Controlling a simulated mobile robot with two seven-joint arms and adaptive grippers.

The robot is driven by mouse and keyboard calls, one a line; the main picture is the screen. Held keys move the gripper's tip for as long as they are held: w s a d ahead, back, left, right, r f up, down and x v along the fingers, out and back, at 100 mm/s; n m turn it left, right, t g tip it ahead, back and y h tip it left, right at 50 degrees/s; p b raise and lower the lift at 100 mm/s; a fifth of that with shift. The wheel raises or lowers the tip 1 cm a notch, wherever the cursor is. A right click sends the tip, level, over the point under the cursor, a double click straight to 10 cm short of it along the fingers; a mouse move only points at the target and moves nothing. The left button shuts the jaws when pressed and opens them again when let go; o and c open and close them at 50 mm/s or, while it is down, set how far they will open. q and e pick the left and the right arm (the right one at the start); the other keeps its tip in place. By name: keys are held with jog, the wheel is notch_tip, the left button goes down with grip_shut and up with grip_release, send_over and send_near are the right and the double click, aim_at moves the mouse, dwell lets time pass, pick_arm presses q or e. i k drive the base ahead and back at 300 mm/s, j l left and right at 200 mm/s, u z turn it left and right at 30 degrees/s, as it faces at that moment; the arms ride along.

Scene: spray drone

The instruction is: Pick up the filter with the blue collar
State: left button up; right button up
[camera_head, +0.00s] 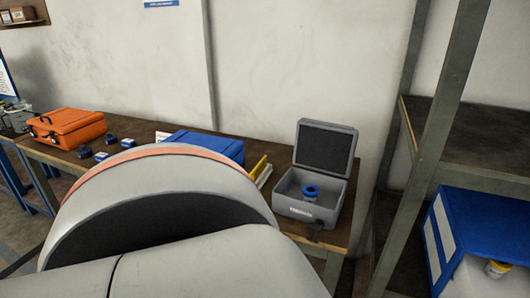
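A filter with a blue collar (311,191) stands in an open grey case (304,211) on the right end of the workbench. The case's lid is raised at the back and shows a dark lining. The filter's lower part is partly hidden by the case's front wall. A large white and orange part of my own arm fills the lower left and middle of the view and covers part of the bench. Neither of my grippers is in view.
A blue box (206,146) and a yellow item (259,166) stand left of the case. An orange case (66,127) and small dark blue items (100,156) lie farther left. A metal shelf post (436,140) rises to the right, near a blue and white bin (470,237).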

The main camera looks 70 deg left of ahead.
aim_at(310, 192)
jog(key=u, duration=1.75)
